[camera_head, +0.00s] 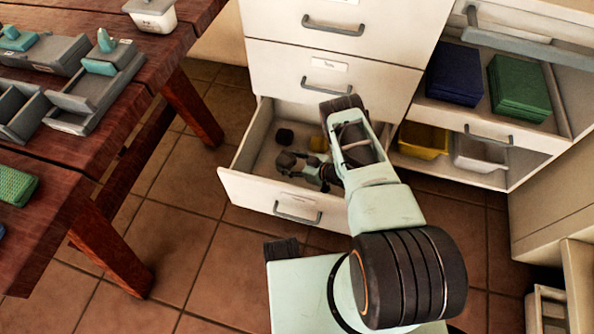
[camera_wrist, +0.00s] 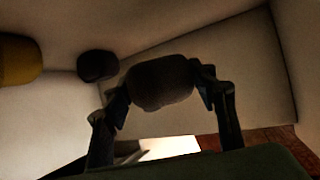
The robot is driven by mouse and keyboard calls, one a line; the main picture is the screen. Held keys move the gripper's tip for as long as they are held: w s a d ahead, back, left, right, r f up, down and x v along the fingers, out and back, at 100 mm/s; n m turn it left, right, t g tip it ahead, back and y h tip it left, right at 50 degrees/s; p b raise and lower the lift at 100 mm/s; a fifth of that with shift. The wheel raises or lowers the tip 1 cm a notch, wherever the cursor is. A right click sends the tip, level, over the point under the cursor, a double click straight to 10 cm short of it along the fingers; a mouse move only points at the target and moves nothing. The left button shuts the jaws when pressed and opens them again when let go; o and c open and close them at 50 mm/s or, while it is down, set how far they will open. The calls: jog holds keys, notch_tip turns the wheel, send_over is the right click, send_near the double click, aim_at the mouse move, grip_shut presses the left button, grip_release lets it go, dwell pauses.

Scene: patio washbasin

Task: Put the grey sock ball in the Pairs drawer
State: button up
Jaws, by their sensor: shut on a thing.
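The lowest drawer (camera_head: 243,187) of the white cabinet is pulled open; no label can be read on it. My gripper (camera_head: 305,168) reaches down inside this drawer. In the wrist view, its fingers (camera_wrist: 165,88) are shut on a dark rounded ball (camera_wrist: 160,76), which looks like the grey sock ball, though its colour is dim in the shade. Whether the ball touches the drawer floor cannot be told. A second dark ball (camera_head: 285,136) and a yellow ball (camera_head: 318,144) lie towards the drawer's back; the wrist view shows the dark one (camera_wrist: 97,65) and the yellow one (camera_wrist: 18,60).
Closed drawers with labels (camera_head: 325,64) too small to read stand above the open one. To the right are shelves with blue (camera_head: 454,74) and green cloth stacks (camera_head: 518,88), a yellow bin (camera_head: 424,140) and a white bin (camera_head: 480,153). A wooden table (camera_head: 95,166) stands left.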

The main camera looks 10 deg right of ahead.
notch_tip(320, 180, down, 7)
jog(key=b, duration=0.2)
jog(key=shift+r+b, duration=0.2)
jog(key=shift+b, duration=0.1)
jog(key=shift+f, duration=0.15)
jog(key=o, duration=1.1)
jog(key=shift+o, duration=0.2)
jog(key=shift+s+d+r, duration=0.1)
jog(key=shift+d+r, duration=0.15)
jog(key=shift+r, duration=0.1)
jog(key=p+v, duration=0.2)
jog(key=v, duration=0.3)
jog(key=shift+s+d+r+p, duration=0.15)
jog(key=shift+d+r+p, duration=0.05)
jog(key=shift+p, duration=0.2)
jog(key=shift+s+d+r, duration=0.25)
jog(key=shift+s+d, duration=0.2)
